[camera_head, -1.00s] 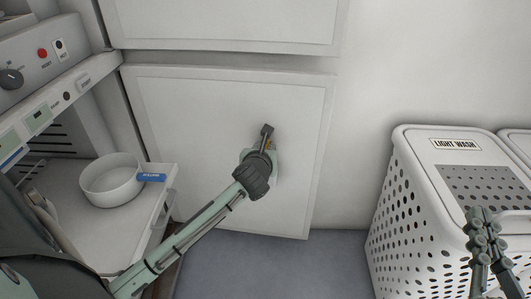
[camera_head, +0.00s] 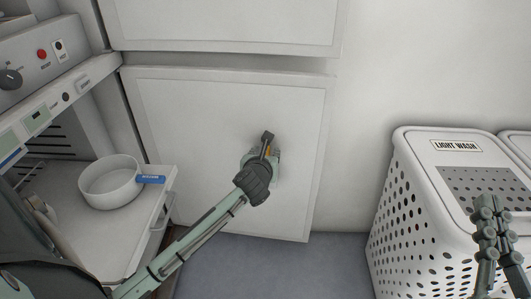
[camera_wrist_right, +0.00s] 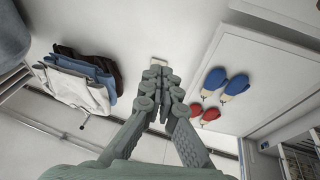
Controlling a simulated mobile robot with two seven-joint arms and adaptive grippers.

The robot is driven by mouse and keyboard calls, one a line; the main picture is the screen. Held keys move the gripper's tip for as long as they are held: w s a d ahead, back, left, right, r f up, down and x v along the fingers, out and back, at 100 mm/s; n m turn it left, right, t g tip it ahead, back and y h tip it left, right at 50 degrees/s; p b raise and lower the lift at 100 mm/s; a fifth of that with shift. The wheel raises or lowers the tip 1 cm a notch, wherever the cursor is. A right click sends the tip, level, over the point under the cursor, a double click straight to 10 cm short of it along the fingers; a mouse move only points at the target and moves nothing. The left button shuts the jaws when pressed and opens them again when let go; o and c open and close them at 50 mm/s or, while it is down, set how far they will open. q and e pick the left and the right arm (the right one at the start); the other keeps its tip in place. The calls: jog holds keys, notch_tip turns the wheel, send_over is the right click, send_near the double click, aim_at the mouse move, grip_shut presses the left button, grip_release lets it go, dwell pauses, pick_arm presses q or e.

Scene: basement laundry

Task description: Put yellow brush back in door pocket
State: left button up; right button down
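My left gripper (camera_head: 266,148) is at the lower white door panel (camera_head: 200,130), its wrist in front of most of the hand. A door pocket cannot be made out clearly behind the hand. My right gripper (camera_head: 484,203) is in front of the hamper at the right, its fingers together and empty. It also shows in the right wrist view (camera_wrist_right: 161,75).
A white hamper (camera_head: 384,220) labelled LIGHT WASH stands at the right. A white bowl (camera_head: 108,185) and a blue tag (camera_head: 151,179) are on the shelf at the left. The right wrist view shows hanging cloths (camera_wrist_right: 85,80) and several red and blue items (camera_wrist_right: 235,85).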

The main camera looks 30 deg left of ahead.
pick_arm(q)
jog(key=shift+r, duration=0.1)
